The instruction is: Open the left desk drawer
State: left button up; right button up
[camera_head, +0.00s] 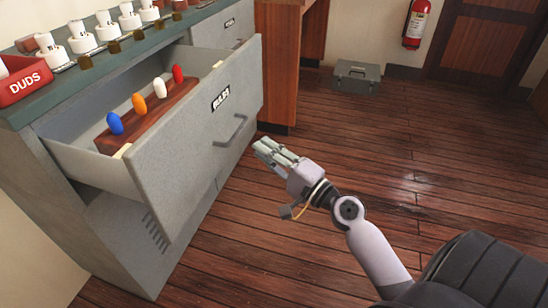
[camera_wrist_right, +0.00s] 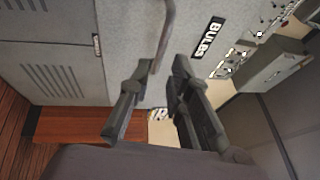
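The grey desk drawer (camera_head: 190,125) labelled BULBS stands pulled well out of the desk. Its curved metal handle (camera_head: 231,131) is on the front face. Inside it a wooden rack (camera_head: 150,118) holds blue, orange, white and red bulbs. My right gripper (camera_head: 262,148) is just in front of the handle, with a small gap in the head view. In the right wrist view its fingers (camera_wrist_right: 160,75) are spread and empty, with the handle (camera_wrist_right: 163,35) just beyond the tips. My left gripper is out of view.
A second grey drawer (camera_head: 225,28) farther along is shut. The desk top (camera_head: 120,52) carries white fittings and a red DUDS bin (camera_head: 25,82). A wooden cabinet (camera_head: 280,65) stands beyond the drawer. A grey toolbox (camera_head: 357,77) is by the wall. The plank floor (camera_head: 400,140) is clear.

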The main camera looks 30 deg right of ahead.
jog(key=shift+v, duration=1.3)
jog(key=shift+a, duration=0.1)
